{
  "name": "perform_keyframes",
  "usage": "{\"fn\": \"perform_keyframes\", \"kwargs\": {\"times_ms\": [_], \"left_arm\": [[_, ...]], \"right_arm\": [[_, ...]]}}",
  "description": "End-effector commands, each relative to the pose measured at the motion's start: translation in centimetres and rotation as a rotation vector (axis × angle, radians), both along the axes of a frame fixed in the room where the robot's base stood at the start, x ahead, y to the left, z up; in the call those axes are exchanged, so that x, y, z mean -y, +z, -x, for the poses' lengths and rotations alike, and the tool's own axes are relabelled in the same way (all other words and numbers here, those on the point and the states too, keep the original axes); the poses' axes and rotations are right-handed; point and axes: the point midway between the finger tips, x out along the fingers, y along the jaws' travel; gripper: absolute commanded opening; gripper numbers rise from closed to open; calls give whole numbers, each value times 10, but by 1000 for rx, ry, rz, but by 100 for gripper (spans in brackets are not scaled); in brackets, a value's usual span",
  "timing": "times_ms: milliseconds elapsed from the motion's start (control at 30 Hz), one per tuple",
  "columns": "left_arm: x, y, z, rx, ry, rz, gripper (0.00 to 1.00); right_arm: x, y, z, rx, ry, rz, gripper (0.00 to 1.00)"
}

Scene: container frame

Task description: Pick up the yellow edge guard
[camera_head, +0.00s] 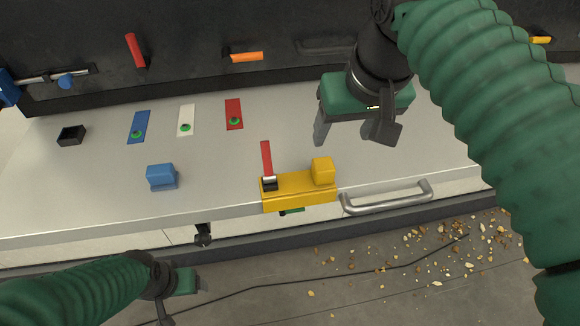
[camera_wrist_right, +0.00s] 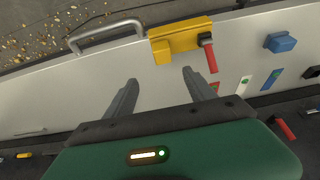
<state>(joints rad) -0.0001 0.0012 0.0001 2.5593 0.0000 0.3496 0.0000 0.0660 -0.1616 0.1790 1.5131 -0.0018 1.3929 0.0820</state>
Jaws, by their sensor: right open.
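The yellow edge guard (camera_head: 300,189) sits on the front edge of the grey worktop, with a raised yellow block at its right end. A red-handled tool with a dark head (camera_head: 267,160) stands at its left end. In the right wrist view the edge guard (camera_wrist_right: 179,40) is beyond the fingertips, at the top. My right gripper (camera_head: 352,134) is open and empty above the worktop, behind and to the right of the guard. Its two spread fingers show in the wrist view (camera_wrist_right: 158,82). My left gripper (camera_head: 185,278) is low at the bottom left, in front of the worktop; its fingers are unclear.
A metal handle (camera_head: 387,197) is on the front edge right of the guard. A blue block (camera_head: 161,176), a black open box (camera_head: 71,135) and blue, white and red strips (camera_head: 234,114) are on the worktop. A dark wall stands behind. Debris and a cable lie below.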

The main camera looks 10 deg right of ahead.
Motion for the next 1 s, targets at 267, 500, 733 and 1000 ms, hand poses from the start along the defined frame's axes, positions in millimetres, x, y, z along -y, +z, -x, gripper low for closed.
{"fn": "perform_keyframes", "kwargs": {"times_ms": [267,500,733,1000], "left_arm": [[0,-8,1,0,0,0,76],[0,-10,0,0,0,0,76],[0,-7,0,0,0,0,76],[0,-8,0,0,0,0,76]], "right_arm": [[-3,-55,-22,-7,-1,1,64],[-4,-99,-43,-6,0,1,64],[-6,-127,-55,-7,0,1,64],[-7,-151,-67,-3,-1,2,64]]}}
